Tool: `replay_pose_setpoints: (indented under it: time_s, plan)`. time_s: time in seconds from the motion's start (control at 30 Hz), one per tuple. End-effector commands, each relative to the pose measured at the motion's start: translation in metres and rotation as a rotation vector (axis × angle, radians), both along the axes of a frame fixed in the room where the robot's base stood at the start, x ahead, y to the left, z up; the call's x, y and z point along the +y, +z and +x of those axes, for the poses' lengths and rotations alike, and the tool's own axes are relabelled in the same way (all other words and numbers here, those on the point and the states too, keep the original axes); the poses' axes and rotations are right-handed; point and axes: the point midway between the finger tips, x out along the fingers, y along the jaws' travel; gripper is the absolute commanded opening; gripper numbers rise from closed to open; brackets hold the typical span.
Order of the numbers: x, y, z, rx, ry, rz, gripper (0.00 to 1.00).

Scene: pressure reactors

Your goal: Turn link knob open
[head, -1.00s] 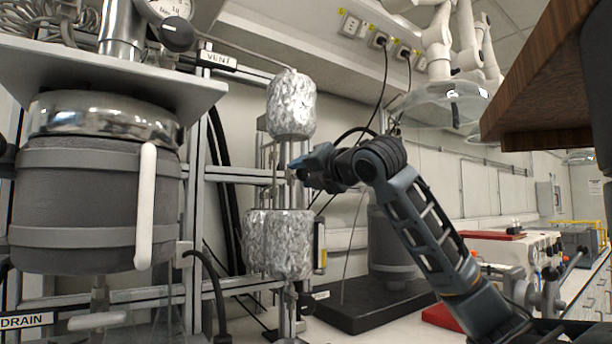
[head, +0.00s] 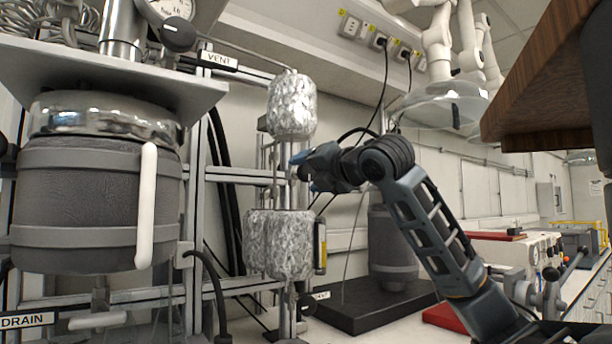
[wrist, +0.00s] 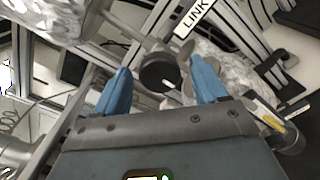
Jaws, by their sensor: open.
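The link knob (wrist: 159,72) is a dark round knob on a metal stem, seen in the wrist view below the white LINK label (wrist: 192,17). My gripper (wrist: 162,82) is open, with one blue finger on each side of the knob. The fingers appear apart from the knob; whether either touches it I cannot tell. The knob is hidden there behind my gripper.
A large grey jacketed reactor (head: 75,205) stands at left, with a VENT label (head: 217,60) above its right side. Metal frame bars (head: 235,175) run behind the foil vessels. A black base (head: 365,308) with a grey vessel stands behind my arm. A wooden shelf (head: 545,85) juts in at upper right.

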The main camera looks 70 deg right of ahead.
Motion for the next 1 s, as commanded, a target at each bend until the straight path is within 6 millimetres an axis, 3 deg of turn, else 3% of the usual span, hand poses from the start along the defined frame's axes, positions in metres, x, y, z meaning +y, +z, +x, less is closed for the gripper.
replay_pose_setpoints:
  time_s: [0.2, 0.4, 1.0]
  plan:
    - [0.019, -0.001, -0.032, -0.001, -0.001, -0.002, 0.72]
    - [0.031, -0.001, -0.051, 0.001, -0.001, 0.001, 0.72]
    - [0.034, -0.001, -0.054, 0.002, 0.0, 0.001, 0.72]
